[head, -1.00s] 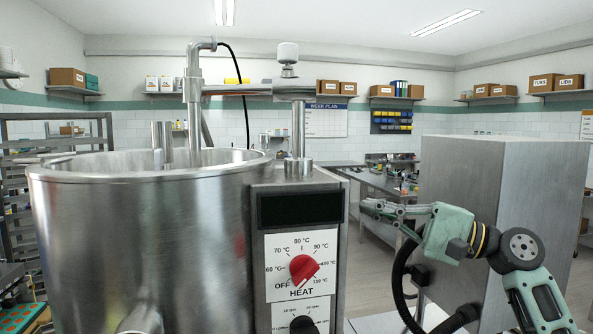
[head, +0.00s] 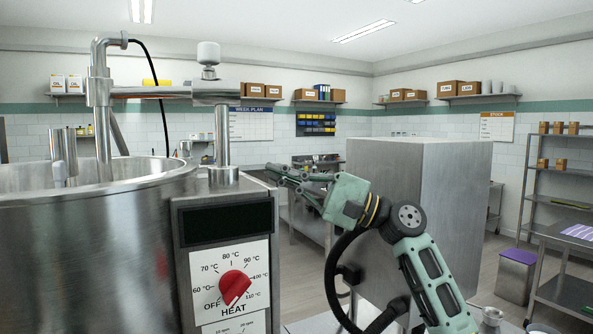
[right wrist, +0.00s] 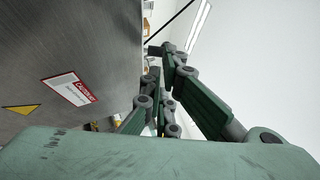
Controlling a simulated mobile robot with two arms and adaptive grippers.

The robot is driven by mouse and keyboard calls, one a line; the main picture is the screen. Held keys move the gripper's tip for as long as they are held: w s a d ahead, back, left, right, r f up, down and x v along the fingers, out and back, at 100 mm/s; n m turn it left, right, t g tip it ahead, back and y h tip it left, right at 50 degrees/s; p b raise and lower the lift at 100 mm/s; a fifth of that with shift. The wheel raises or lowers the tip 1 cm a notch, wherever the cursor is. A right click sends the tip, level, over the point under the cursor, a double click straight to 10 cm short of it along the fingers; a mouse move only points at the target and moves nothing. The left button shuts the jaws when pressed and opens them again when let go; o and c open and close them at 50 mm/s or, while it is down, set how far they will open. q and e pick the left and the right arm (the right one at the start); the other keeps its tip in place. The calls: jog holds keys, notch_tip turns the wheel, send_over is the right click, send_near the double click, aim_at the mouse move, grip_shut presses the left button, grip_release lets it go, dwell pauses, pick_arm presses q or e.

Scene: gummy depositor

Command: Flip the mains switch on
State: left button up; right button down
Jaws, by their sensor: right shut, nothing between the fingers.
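I cannot make out a mains switch in either view. The steel kettle's control panel (head: 181,280) has a dark display and a red HEAT dial (head: 234,288). A steel cabinet (head: 430,190) stands right of it, behind my right arm. My right gripper (head: 284,174) is shut and empty, in front of the cabinet's left edge and right of the display, touching nothing that I can see. In the right wrist view its fingers (right wrist: 160,92) are beside a brushed steel face (right wrist: 70,60) with a red-bordered label (right wrist: 71,87) and a yellow warning triangle (right wrist: 21,109). My left gripper is not in view.
The large steel kettle (head: 90,250) fills the left, with a pipe arm (head: 165,91) above it. A work table (head: 308,218) stands behind my right gripper.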

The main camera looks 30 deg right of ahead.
aim_at(243, 175)
jog(key=p+x, duration=0.3)
jog(key=x, duration=0.3)
jog(key=shift+w+a+r, duration=0.2)
jog(key=shift+a+r, duration=0.05)
jog(key=shift+r, duration=0.05)
jog(key=shift+w+a+r+p, duration=0.1)
jog(key=shift+w+a+p, duration=0.25)
jog(key=shift+a, duration=0.2)
